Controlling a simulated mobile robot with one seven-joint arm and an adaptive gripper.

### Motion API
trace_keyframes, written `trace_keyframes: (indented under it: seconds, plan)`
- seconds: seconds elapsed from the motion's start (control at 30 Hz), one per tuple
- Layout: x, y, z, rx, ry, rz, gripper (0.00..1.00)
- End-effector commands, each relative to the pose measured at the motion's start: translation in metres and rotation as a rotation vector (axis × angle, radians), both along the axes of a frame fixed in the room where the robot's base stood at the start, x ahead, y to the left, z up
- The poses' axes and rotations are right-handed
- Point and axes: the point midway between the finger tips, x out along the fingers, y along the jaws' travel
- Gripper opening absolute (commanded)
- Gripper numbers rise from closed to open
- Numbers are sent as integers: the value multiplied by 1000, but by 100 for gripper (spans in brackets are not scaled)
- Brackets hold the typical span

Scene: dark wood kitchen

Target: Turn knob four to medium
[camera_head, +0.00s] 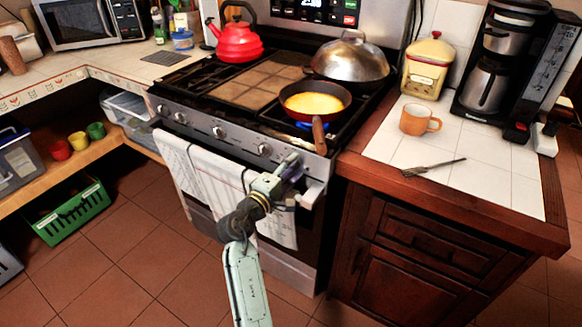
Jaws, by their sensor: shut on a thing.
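The stove's front panel (235,137) carries a row of silver knobs. A knob (218,132) shows near the middle of the row and another knob (265,150) shows just left of my gripper. My gripper (291,166) is at the right end of the panel, shut on a knob there. The jaws cover that knob, so its angle is hidden. A blue flame (303,126) shows under the frying pan (316,103) on the front right burner. The pan holds something yellow, and its handle points forward above my gripper.
White towels (198,180) hang on the oven handle beside my arm. A domed lid (351,62) and a red kettle (238,42) stand at the stove's back. The right counter holds an orange mug (419,120), a fork (434,167) and a coffee maker (492,75).

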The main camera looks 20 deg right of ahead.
Motion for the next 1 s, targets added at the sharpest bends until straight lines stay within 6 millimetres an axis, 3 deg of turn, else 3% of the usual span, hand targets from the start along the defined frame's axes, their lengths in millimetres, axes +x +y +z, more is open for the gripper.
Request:
trace_keyframes:
  seconds: [0.17,0.2,0.43,0.77,1.0]
  plan:
    - [1,1,1,-1,-3,3,11]
    - [1,1,1,-1,-3,3,40]
    - [0,1,1,0,-3,2,55]
    - [-1,2,0,0,-1,2,56]
    - [-21,29,0,1,-1,5,56]
